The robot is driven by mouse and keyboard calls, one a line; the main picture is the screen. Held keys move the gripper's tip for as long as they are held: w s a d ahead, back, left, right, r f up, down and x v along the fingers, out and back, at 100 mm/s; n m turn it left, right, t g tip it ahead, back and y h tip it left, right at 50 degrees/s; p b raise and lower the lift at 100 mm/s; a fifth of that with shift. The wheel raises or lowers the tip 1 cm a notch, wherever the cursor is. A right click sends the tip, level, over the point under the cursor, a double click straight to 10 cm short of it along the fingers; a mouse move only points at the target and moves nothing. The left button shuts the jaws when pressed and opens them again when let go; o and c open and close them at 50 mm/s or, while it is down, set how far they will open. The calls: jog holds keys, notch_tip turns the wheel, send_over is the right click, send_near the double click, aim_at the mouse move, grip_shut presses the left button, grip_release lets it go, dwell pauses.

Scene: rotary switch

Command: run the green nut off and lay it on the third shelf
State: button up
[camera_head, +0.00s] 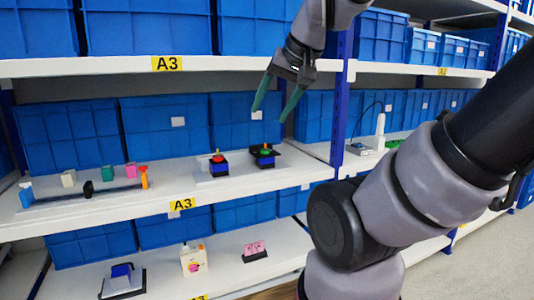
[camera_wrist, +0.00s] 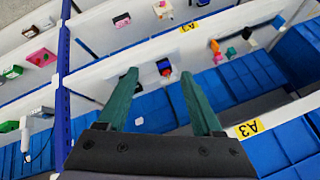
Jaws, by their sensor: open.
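The green nut (camera_head: 265,152) sits around an upright orange-topped post on the right-hand blue and black block (camera_head: 264,161), on the middle visible shelf (camera_head: 110,209). A similar block with a red top (camera_head: 218,164) stands to its left. My gripper (camera_head: 269,114) has two green fingers, spread and empty, pointing down above and in front of the right-hand block, apart from it. In the wrist view my gripper (camera_wrist: 160,72) shows its fingers apart, with a small dark, red and blue block (camera_wrist: 164,68) between the tips in the picture. The nut is not clear there.
The lower shelf (camera_head: 225,248) holds a white box (camera_head: 193,260), a pink piece (camera_head: 254,250) and a blue piece (camera_head: 122,272), with bare room between. Blue bins (camera_head: 165,131) line the back. A blue upright (camera_head: 342,95) stands right of the gripper.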

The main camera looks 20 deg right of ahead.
jog(key=shift+o, duration=0.4)
jog(key=shift+w+d, duration=0.1)
jog(key=shift+w, duration=0.15)
jog(key=w+d+f+n+g+h, duration=0.1)
jog(key=w+d+f+n+g, duration=0.15)
jog(key=w+d+f, duration=0.35)
jog(key=w+d+f+n+g+h, duration=0.1)
jog(key=w+d+f+n, duration=0.2)
jog(key=w, duration=0.6)
jog(key=w+d+f+n+g+h, duration=0.1)
jog(key=w+d+f+n+g, duration=0.15)
jog(key=w+f, duration=0.4)
jog(key=w+d+f+n+t+y, duration=0.1)
jog(key=w+d+f+n+y, duration=0.1)
jog(key=w+d+f, duration=0.3)
jog(key=t+y, duration=0.1)
jog(key=t, duration=0.1)
send_near(266, 148)
jog(key=shift+n, duration=0.3)
jog(key=x, duration=0.6)
jog(key=shift+w+d+f, duration=0.1)
jog(key=shift+w+d, duration=0.05)
jog(key=shift+w, duration=0.2)
jog(key=shift+x, duration=0.85)
jog(key=shift+w+f, duration=0.25)
jog(key=shift+f, duration=0.3)
